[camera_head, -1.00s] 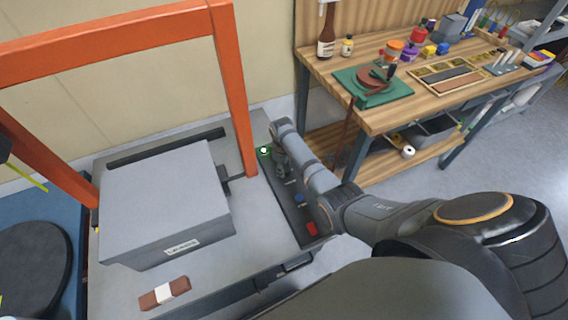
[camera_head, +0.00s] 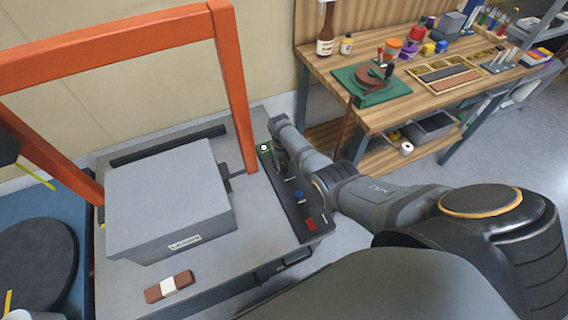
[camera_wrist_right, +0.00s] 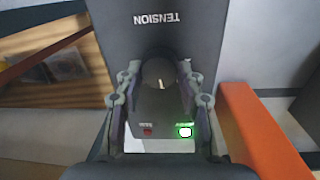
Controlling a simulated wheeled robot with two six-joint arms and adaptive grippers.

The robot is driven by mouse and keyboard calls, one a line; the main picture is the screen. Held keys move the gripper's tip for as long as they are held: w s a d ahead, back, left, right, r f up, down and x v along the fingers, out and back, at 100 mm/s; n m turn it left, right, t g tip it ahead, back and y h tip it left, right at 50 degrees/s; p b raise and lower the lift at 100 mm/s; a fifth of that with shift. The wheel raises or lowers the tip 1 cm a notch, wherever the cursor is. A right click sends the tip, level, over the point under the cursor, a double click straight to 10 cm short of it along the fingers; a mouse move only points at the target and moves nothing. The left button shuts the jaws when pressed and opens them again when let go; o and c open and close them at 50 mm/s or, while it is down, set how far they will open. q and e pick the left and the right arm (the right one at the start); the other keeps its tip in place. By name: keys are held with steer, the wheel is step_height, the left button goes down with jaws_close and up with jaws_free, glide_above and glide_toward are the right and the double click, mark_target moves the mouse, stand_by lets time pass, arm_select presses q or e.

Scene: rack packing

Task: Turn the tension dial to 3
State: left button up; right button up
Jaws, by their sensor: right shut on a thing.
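The tension dial (camera_wrist_right: 158,73) is a dark round knob with a pale pointer mark, under an upside-down TENSION label in the right wrist view. The mark points toward the bottom of that picture, slightly right. Its number scale cannot be read. My right gripper (camera_wrist_right: 161,90) is shut on the dial, one finger on each side. In the head view my right gripper (camera_head: 279,160) is over the far part of the dark control panel (camera_head: 290,205), and the arm hides the dial.
An orange frame post (camera_head: 233,90) stands close left of the gripper. A grey machine box (camera_head: 165,195) and a wooden workbench (camera_head: 330,62) flank the panel.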

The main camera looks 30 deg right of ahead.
mark_target(282, 166)
steer(key=shift+m, duration=0.6)
steer(key=o, duration=1.2)
steer(key=r, duration=1.2)
steer(key=shift+w+a, duration=0.1)
steer(key=shift+a, duration=0.3)
steer(key=shift+f, duration=0.1)
